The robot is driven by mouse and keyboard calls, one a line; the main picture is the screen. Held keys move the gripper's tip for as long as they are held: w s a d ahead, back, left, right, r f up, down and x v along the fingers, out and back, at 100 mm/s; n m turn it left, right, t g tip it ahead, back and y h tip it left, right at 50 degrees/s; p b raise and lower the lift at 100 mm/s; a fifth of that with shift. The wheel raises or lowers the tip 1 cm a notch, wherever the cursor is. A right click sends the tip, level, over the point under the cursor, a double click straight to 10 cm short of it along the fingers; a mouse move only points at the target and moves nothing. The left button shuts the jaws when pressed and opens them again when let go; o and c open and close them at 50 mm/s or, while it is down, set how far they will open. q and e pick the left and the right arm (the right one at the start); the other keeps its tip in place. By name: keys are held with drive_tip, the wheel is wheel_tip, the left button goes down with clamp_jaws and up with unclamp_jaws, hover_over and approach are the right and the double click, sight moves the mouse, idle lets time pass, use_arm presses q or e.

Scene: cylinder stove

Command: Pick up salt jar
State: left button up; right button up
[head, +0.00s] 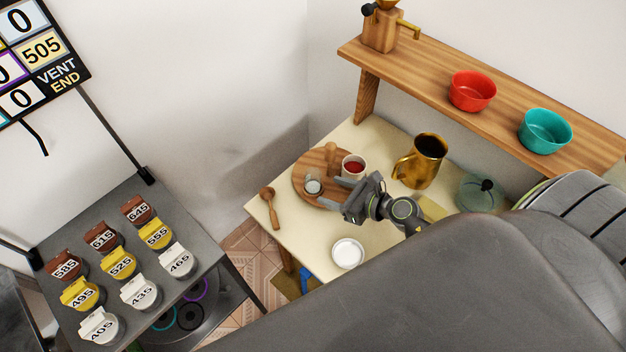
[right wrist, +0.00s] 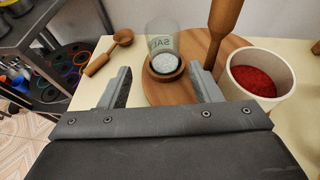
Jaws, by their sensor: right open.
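The salt jar (right wrist: 163,52) is a small clear glass with dark lettering and white salt in the bottom. It stands on the round wooden board, with a wooden ring at its base, and also shows in the head view (head: 313,187). My right gripper (head: 336,193) is open and empty, close to the jar. In the right wrist view its two fingers (right wrist: 160,88) point toward the jar, which stands beyond and between the tips, apart from them. My left gripper is not in view.
A cup of red powder (right wrist: 253,82) and a wooden pestle (right wrist: 222,30) stand right of the jar. A wooden spoon (head: 269,205) lies left of the board (head: 300,174). A brass pitcher (head: 424,162), white dish (head: 348,253) and glass lid (head: 478,193) share the table.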

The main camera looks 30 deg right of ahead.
sight(319, 186)
drive_tip(key=shift+x, duration=1.1)
drive_tip(key=x, duration=0.5)
drive_tip(key=shift+w+a+f, duration=0.15)
drive_tip(key=shift+w+a, duration=0.05)
drive_tip(key=shift+w, duration=0.15)
drive_tip(key=shift+c, duration=0.4)
drive_tip(key=c, duration=0.8)
drive_tip(key=shift+o, duration=0.2)
wheel_tip(319, 186, up, 10)
drive_tip(key=p, duration=0.3)
